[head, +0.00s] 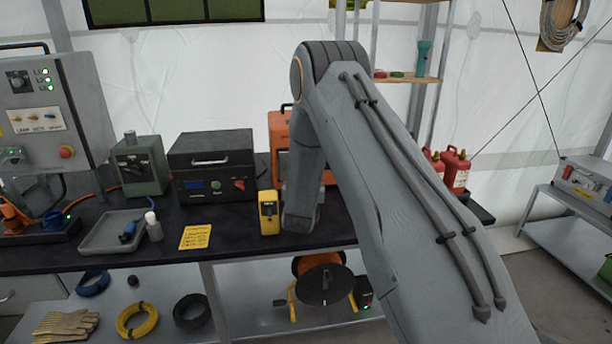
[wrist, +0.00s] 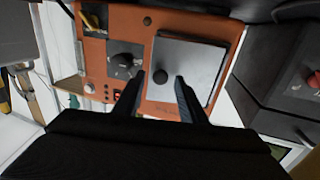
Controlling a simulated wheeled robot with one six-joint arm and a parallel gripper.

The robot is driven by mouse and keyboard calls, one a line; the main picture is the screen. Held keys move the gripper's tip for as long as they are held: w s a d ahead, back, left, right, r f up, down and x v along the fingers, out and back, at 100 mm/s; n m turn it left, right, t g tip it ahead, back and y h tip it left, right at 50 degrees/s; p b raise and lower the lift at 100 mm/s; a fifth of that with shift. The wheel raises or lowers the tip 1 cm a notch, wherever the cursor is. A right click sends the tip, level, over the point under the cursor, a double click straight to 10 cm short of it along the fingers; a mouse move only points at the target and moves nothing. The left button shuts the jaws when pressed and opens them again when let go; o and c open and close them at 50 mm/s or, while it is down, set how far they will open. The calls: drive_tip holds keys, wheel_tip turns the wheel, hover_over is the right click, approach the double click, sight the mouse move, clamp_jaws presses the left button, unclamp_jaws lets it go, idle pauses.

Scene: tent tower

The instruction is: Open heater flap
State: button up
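The orange heater (head: 279,133) stands on the dark bench in the head view, mostly hidden behind my arm. In the wrist view the heater (wrist: 118,95) faces me, turned about in the picture. Its flap (wrist: 195,65) is a light grey square panel lying flat against the front, apparently shut. A round dark knob (wrist: 160,75) sits near the flap's left edge. My gripper (wrist: 161,76) is open, with one finger on each side of the knob and gaps visible. I cannot tell how far the fingertips are from the panel. The gripper is hidden in the head view.
A dial (wrist: 124,64) is beside the flap on the heater. A black box (head: 211,163) stands left of the heater, and a small yellow device (head: 269,212) is in front. Red bottles (head: 456,171) stand to the right.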

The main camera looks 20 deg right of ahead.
drive_tip(key=b+v, duration=0.2)
drive_tip(key=v, duration=0.5)
drive_tip(key=shift+s, duration=0.3)
drive_tip(key=shift+a, duration=0.2)
